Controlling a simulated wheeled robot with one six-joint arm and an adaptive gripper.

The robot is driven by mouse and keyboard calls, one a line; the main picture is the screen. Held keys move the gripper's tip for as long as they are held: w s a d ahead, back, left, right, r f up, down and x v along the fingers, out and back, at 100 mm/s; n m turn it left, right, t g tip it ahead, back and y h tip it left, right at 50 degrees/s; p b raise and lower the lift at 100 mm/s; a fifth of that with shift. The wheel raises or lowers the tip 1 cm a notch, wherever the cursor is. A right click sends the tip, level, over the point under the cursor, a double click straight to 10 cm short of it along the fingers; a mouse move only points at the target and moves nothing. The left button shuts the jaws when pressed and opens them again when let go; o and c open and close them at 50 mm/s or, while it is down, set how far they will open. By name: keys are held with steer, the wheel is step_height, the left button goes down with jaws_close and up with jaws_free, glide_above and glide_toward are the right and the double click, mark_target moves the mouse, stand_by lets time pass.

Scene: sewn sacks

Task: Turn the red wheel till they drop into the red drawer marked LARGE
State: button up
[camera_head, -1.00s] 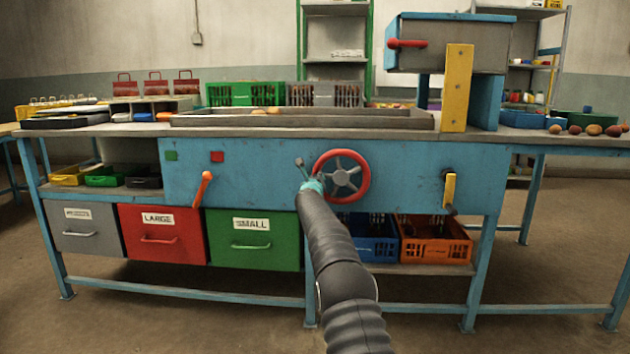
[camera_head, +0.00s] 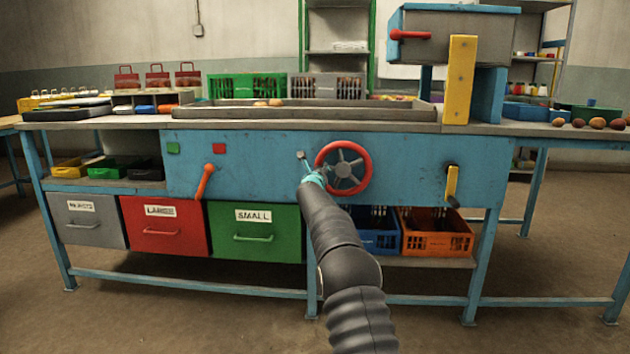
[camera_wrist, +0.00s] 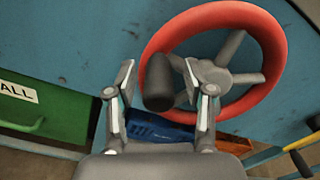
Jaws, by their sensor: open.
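The red wheel (camera_head: 366,170) with grey spokes is on the blue front panel of the bench. My gripper (camera_head: 313,178) is at its left side. In the wrist view the wheel's red rim (camera_wrist: 276,60) fills the upper right. A dark handle (camera_wrist: 158,88) stands out from the wheel between the open fingers of my gripper (camera_wrist: 158,80); I cannot tell whether they touch it. The red drawer marked LARGE (camera_head: 165,236) is shut, low on the left. Several brown roundish items (camera_head: 268,103) show in the tray (camera_head: 300,113) on the bench top.
The grey drawer (camera_head: 85,230) and the green SMALL drawer (camera_head: 262,243) flank the red one, both shut. An orange lever (camera_head: 204,182) is on the panel left of my arm, a yellow handle (camera_head: 452,182) right. Blue (camera_head: 380,242) and orange (camera_head: 436,243) crates stand below.

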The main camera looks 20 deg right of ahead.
steer(key=v, duration=1.1)
stand_by(0.6)
